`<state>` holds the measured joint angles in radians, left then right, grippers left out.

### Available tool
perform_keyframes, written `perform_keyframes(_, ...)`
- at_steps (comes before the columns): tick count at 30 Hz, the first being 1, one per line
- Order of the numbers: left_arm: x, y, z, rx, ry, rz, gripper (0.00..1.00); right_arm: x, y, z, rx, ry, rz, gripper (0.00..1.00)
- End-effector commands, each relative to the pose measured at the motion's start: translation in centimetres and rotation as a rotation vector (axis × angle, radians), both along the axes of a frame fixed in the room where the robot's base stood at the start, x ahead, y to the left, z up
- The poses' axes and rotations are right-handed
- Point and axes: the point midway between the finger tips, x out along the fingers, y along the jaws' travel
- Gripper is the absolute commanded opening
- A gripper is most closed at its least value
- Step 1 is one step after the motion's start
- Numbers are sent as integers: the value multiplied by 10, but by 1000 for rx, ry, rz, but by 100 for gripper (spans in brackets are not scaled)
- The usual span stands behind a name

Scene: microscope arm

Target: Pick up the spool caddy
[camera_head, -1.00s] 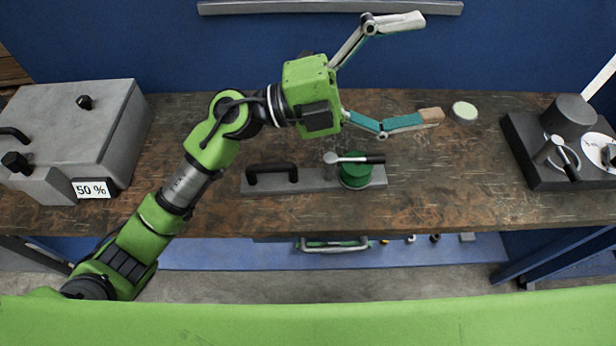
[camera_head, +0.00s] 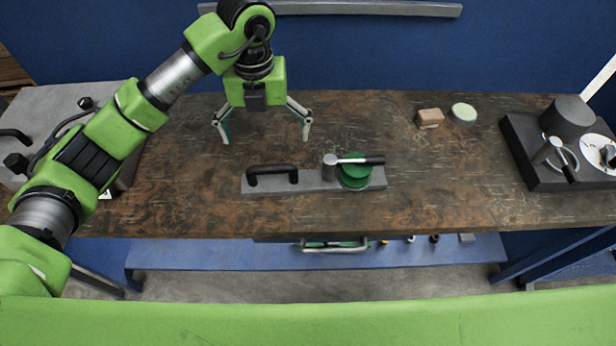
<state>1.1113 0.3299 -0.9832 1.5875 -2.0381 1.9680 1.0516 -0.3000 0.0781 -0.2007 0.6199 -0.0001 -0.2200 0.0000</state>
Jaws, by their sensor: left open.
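The spool caddy (camera_head: 316,182) lies on the workbench, in the middle of the head view. It is a long grey bar with a black handle (camera_head: 272,172) at its left end. A green spool (camera_head: 354,173) sits at its right end, with a grey post and a dark-gripped lever over it. My left gripper (camera_head: 265,140) is open and empty, pointing down behind the caddy's handle. It looks apart from the caddy. My right gripper is not in view.
A wooden block (camera_head: 429,118) and a pale green round disc (camera_head: 464,112) lie at the back right of the workbench (camera_head: 210,205). A dark device (camera_head: 545,150) stands at the right. A grey box (camera_head: 50,100) stands at the left, partly behind my arm. Bench around the caddy is clear.

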Motion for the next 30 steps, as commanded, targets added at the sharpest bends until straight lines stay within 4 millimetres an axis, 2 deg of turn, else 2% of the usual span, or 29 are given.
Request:
perform_keyframes(3,-2,0,-24,1,7,0,100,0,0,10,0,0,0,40)
perform_keyframes(9,-2,0,-54,-2,4,-2,100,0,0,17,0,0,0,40)
perform_keyframes(16,-4,-1,-68,-3,5,-2,100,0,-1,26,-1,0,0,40)
perform_keyframes(21,-8,-2,-92,-3,6,-2,100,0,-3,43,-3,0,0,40)
perform_keyframes(24,-7,-1,-105,-3,4,-2,100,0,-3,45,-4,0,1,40)
perform_keyframes(30,-6,-1,-113,-4,0,-3,100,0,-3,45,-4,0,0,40)
